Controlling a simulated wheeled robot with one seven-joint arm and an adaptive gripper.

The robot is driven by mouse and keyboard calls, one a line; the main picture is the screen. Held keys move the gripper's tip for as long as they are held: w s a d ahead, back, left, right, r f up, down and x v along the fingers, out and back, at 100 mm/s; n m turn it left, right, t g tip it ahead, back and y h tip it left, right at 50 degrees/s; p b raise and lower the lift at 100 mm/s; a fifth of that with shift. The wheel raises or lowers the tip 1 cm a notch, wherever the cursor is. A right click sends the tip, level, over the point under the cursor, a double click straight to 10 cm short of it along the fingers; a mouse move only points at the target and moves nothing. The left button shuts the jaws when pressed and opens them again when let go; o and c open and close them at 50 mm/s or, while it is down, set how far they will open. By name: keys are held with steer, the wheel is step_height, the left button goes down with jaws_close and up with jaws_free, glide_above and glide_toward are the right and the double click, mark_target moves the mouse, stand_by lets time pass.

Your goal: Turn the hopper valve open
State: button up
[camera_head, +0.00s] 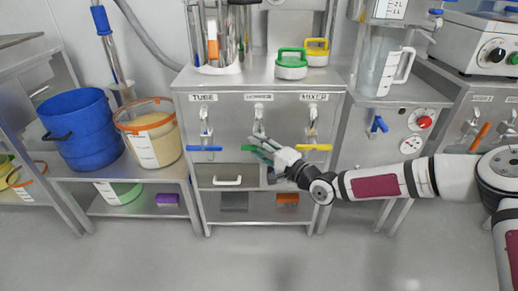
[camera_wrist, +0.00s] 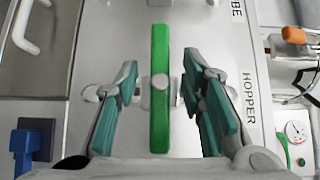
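The hopper valve has a green bar handle (camera_head: 248,147) on the front of the steel cabinet, under the middle label. In the head view the handle lies level, and my gripper hides part of it. In the wrist view the green handle (camera_wrist: 160,115) runs up and down the picture, beside the HOPPER label (camera_wrist: 249,97). My gripper (camera_head: 264,152) is at the handle. In the wrist view my gripper (camera_wrist: 157,85) is open, with one teal finger pad on each side of the handle. A gap shows on both sides, wider on the left.
A blue handle (camera_head: 205,148) under TUBE and a yellow handle (camera_head: 318,147) under MIXER flank the green one. A drawer with a white pull (camera_head: 227,181) is below. A blue bucket (camera_head: 78,130) and an orange-rimmed tub (camera_head: 150,140) stand on the left bench.

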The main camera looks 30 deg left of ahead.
jaws_close()
steer(key=shift+h+p, duration=0.3)
steer(key=shift+p, duration=0.1)
steer(key=n+h+p, duration=0.2)
steer(key=p, duration=0.1)
steer(key=shift+r, duration=0.2)
steer(key=n+h+p, duration=0.2)
steer(key=h+p, duration=0.1)
steer(key=shift+s+f+n+t, duration=0.1)
steer(key=shift+n+t, duration=0.2)
steer(key=n+h, duration=0.1)
steer(key=h, duration=0.1)
steer(key=n+t+h+p, duration=0.1)
steer(key=h, duration=0.2)
steer(key=shift+s+f+n+t, duration=0.1)
steer(key=shift+f+n+t, duration=0.1)
steer(key=shift+n+t, duration=0.15)
steer(key=h+p, duration=0.1)
steer(key=p, duration=0.1)
steer(key=n+t+h+p, duration=0.1)
steer(key=p, duration=0.1)
steer(key=shift+d+f+n, duration=0.1)
steer(key=shift+d+n, duration=0.1)
steer(key=shift+n, duration=0.05)
steer(key=shift+t+h, duration=0.25)
steer(key=shift+h, duration=0.05)
